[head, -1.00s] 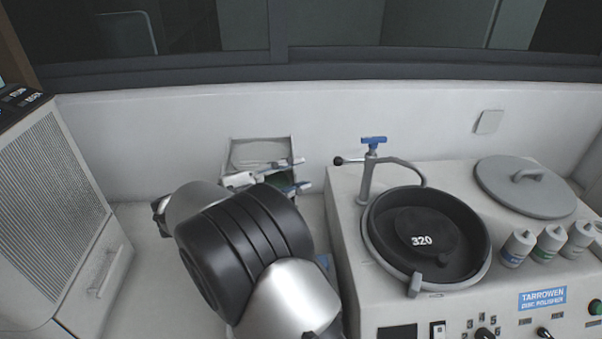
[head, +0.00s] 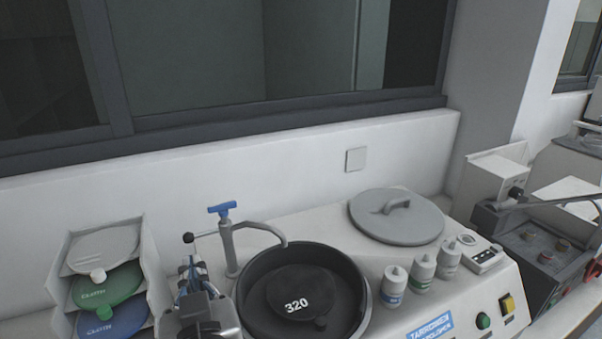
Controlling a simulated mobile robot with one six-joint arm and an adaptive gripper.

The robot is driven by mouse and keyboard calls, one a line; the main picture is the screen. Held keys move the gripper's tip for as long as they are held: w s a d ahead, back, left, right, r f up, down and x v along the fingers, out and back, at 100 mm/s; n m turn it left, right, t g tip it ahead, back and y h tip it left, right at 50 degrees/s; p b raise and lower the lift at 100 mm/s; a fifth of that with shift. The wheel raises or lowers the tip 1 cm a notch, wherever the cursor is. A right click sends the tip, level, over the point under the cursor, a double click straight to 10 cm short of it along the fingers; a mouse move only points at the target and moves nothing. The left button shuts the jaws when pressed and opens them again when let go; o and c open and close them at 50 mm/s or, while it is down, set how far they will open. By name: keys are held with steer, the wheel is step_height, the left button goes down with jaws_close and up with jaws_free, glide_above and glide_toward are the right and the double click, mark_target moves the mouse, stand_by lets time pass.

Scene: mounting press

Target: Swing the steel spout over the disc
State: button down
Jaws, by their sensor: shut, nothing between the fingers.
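The steel spout (head: 262,227) curves right from an upright post (head: 231,255) with a blue T-handle (head: 222,208) on top. A black-knobbed lever (head: 188,238) sticks out to the left. The spout's tip hangs near the back rim of the black bowl (head: 349,280), apart from the middle of the dark disc marked 320 (head: 290,287). My gripper (head: 191,268) is at the lower left of the head view, left of the bowl and just below the lever knob. It looks shut and empty. Its fingertips are small and partly unclear, and I cannot tell whether they touch anything.
The bowl is set in the polisher (head: 455,312). Several bottles (head: 421,273) and a grey lid (head: 396,218) are on its top. A rack (head: 152,262) of cloth discs stands left of my gripper. Another machine (head: 545,245) is at the right. The wall is close behind.

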steer(key=p, duration=0.4)
glide_toward(187, 236)
steer(key=r+x, duration=0.1)
steer(key=x, duration=0.4)
steer(key=shift+w+a+f+n, duration=0.1)
steer(key=shift+w+f+n, duration=0.1)
steer(key=shift+w, duration=0.2)
steer(key=shift+w+a+f+n, duration=0.1)
steer(key=shift+w+f+n, duration=0.1)
steer(key=shift+w, duration=0.2)
steer(key=shift+w+a+f+b, duration=0.1)
steer(key=shift+w+a+b, duration=0.25)
steer(key=shift+w+b, duration=0.15)
steer(key=shift+w+a, duration=0.1)
steer(key=shift+a, duration=0.05)
steer(key=shift+r, duration=0.25)
